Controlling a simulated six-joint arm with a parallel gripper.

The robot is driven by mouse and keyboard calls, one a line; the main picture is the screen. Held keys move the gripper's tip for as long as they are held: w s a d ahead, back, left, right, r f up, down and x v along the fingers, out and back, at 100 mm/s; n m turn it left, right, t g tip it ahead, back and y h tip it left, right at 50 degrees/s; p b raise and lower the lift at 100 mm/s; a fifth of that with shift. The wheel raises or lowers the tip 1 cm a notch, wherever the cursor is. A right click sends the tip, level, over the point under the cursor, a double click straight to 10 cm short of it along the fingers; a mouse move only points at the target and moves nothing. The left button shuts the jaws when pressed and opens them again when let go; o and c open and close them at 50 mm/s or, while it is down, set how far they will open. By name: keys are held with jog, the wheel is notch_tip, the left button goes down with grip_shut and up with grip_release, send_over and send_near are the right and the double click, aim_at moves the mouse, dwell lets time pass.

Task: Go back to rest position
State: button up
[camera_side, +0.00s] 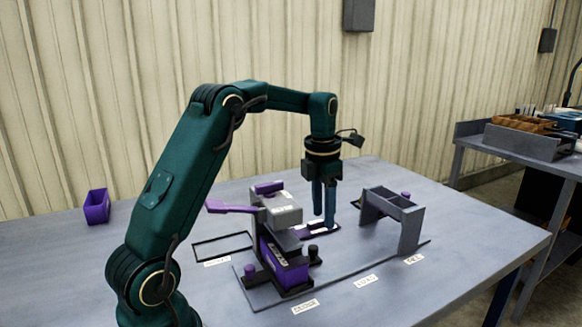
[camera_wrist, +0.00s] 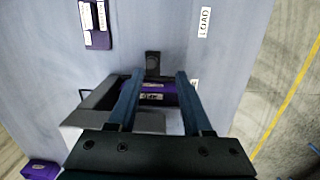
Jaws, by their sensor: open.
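My gripper (camera_side: 324,222) hangs with its fingers pointing down, between a grey and purple device (camera_side: 283,262) and a grey stand (camera_side: 408,232) in the side view. The fingers are apart and nothing is seen held. In the wrist view my gripper (camera_wrist: 159,78) shows both fingers spread, with a labelled purple part (camera_wrist: 152,87) visible in the gap between them. I cannot tell whether the fingers touch anything. The device has a purple handle (camera_side: 232,207) reaching left. My fingers partly hide a flat purple piece (camera_side: 311,229) on the table behind them.
A purple bin (camera_side: 97,206) stands at the back left of the table (camera_side: 453,222). A black outlined rectangle (camera_side: 222,245) lies left of the device. Another table at the right holds a brown sectioned tray (camera_side: 515,137). Table space is clear at the front and right.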

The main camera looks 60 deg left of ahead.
jog(key=s+d+r+m+t, duration=0.3)
jog(key=s+d+r+m, duration=0.55)
jog(key=d+m, duration=0.4)
jog(key=s+d+f+m, duration=0.1)
jog(key=s+m, duration=0.3)
jog(key=m, duration=0.7)
jog(key=s+d+f+m+t, duration=0.1)
jog(key=s+f+m, duration=0.3)
jog(key=m, duration=0.8)
jog(key=shift+s+d+f+t, duration=0.15)
jog(key=shift+s+d+t, duration=0.15)
jog(key=shift+s+d, duration=0.2)
